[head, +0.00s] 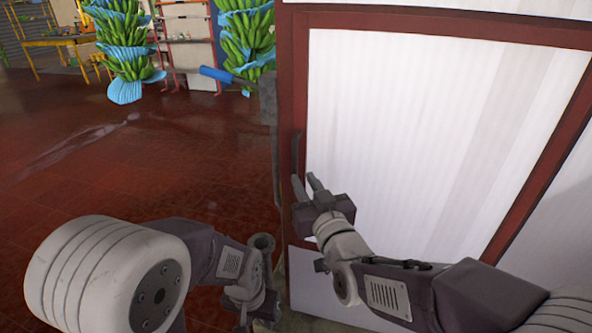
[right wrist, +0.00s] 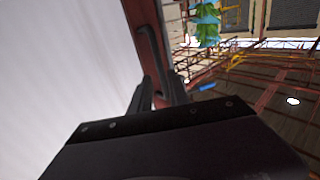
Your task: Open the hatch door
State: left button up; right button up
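The hatch door (head: 430,110) is a white ribbed panel in a dark red frame, filling the right of the head view. It looks closed, though its far edge is hard to judge. A dark bar handle (head: 296,154) stands upright on its left frame and also shows in the right wrist view (right wrist: 149,50). My right gripper (head: 306,183) is at the handle's lower end with its two fingers apart. In the right wrist view the fingers (right wrist: 162,88) reach to either side of the handle's lower part; contact is unclear. My left gripper (head: 255,295) hangs low, left of the door, its fingers not clear.
A grey post with a blue-gripped lever (head: 217,75) stands just left of the door frame. Banana bunches with blue covers (head: 125,50) hang at the back, near a yellow table (head: 58,42). The red tiled floor (head: 140,150) on the left is open.

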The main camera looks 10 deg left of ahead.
aim_at(296, 167)
jog(key=x, duration=0.7)
jog(key=shift+w+a, duration=0.1)
jog(key=shift+w, duration=0.05)
grip_shut()
dwell(1.1)
